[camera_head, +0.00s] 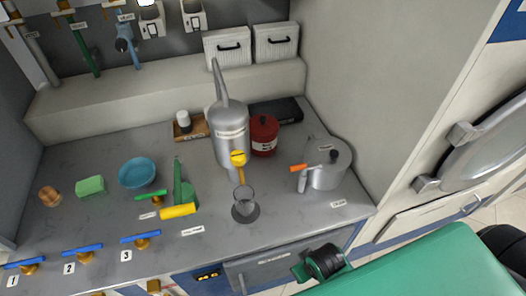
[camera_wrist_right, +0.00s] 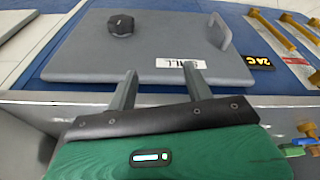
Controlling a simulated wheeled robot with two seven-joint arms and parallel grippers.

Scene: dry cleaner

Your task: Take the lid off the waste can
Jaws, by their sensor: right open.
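Two lidded cans stand at the back right of the grey counter, and their labels are too small to read, so I cannot tell which is the waste can. One is a red can (camera_head: 264,135) with a black knob on top. The other is a silver can (camera_head: 328,170) with a black-knobbed lid and an orange-tipped lever. Both look closed. My right gripper (camera_wrist_right: 160,88) is open and empty, in front of a grey panel in the right wrist view. In the head view my right arm is low, at the counter's front edge, well below both cans. My left gripper is out of view.
A tall silver spouted vessel (camera_head: 229,130) with a yellow knob stands left of the red can, a clear glass (camera_head: 244,203) before it. A blue bowl (camera_head: 137,172), green sponge (camera_head: 90,186) and blue-handled valves (camera_head: 83,250) are at left. Counter before the silver can is mostly clear.

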